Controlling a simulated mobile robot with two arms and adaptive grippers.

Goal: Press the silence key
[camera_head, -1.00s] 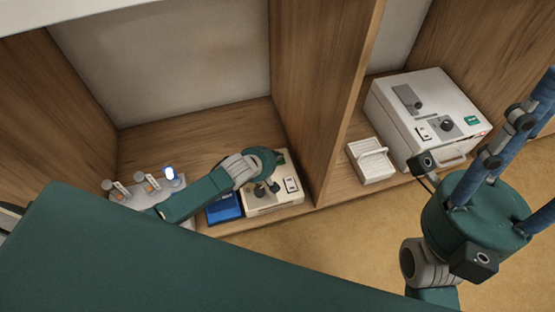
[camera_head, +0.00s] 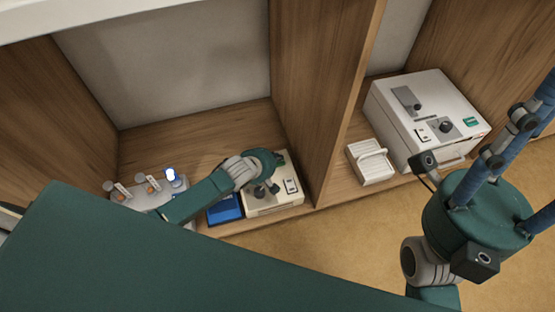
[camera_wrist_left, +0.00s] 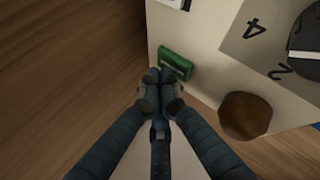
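A cream box with controls (camera_head: 285,203) stands on the shelf in the head view. My left gripper (camera_head: 266,188) is over its top, pointing down. In the left wrist view my left gripper's fingers (camera_wrist_left: 163,76) are together with nothing between them. Their tips are at the near edge of a green key (camera_wrist_left: 175,63) on the cream face; whether they touch it I cannot tell. No lettering on the key is readable. A numbered dial (camera_wrist_left: 305,45) and a brown round knob (camera_wrist_left: 244,115) sit to its right. My right gripper (camera_head: 535,130) is at the right, its fingertips cut off.
A blue box (camera_head: 225,208) is left of the cream box, near a grey tray with several small items (camera_head: 150,192). Beyond an upright wooden divider (camera_head: 325,100) stand a white slatted box (camera_head: 371,166) and a larger white machine with a dial (camera_head: 415,90).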

